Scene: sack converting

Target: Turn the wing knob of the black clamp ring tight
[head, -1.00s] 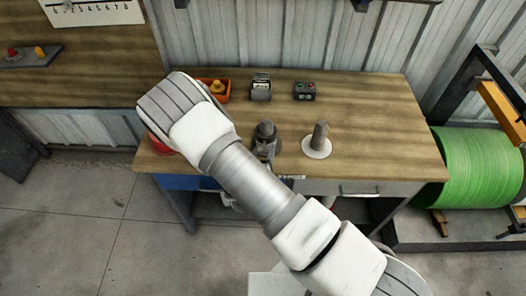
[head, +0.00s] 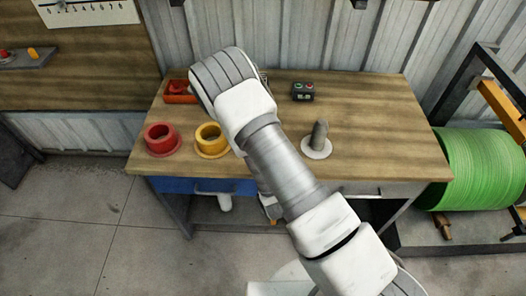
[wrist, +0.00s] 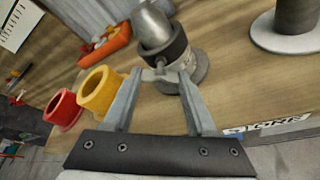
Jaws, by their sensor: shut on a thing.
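The black clamp ring (wrist: 166,49) sits around a grey metal post (wrist: 150,22) in the wrist view. Its small grey wing knob (wrist: 160,74) points toward me, between my fingertips. My gripper (wrist: 166,80) is shut on the wing knob, one finger on each side. The post rises from a round grey foot (wrist: 195,72) on the bench. Whether the ring is tight cannot be told. In the head view my own arm hides the ring, the knob and my fingers.
A red collar (head: 161,140) and a yellow collar (head: 211,141) stand at the bench's left. An orange tray (head: 180,98) lies behind them. A button box (head: 303,92) is at the back. A grey peg on a white disc (head: 317,151) stands right. The bench's right side (head: 385,130) is clear.

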